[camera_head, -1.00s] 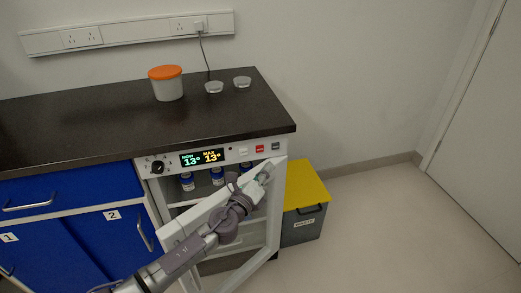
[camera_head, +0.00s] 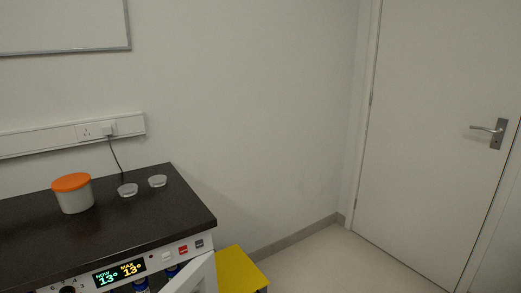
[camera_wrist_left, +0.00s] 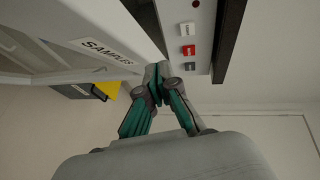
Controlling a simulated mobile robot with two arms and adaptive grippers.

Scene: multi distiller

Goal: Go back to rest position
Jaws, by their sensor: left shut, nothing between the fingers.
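My left gripper (camera_wrist_left: 157,78) shows in the left wrist view with its fingertips together and nothing held. It is close to the white fridge door (camera_wrist_left: 145,62), which carries a "SAMPLES" label, and to the front panel with its buttons (camera_wrist_left: 188,50). I cannot tell whether the fingers touch the door. In the head view neither gripper shows. The fridge door (camera_head: 197,277) stands open at the bottom edge there, with blue-capped bottles (camera_head: 141,285) partly visible behind it.
A dark counter (camera_head: 150,220) holds a white tub with an orange lid (camera_head: 74,196) and two small clear dishes (camera_head: 128,190). A yellow-topped box (camera_head: 240,270) stands right of the fridge. Open floor (camera_head: 330,265) lies before a closed white door (camera_head: 430,140).

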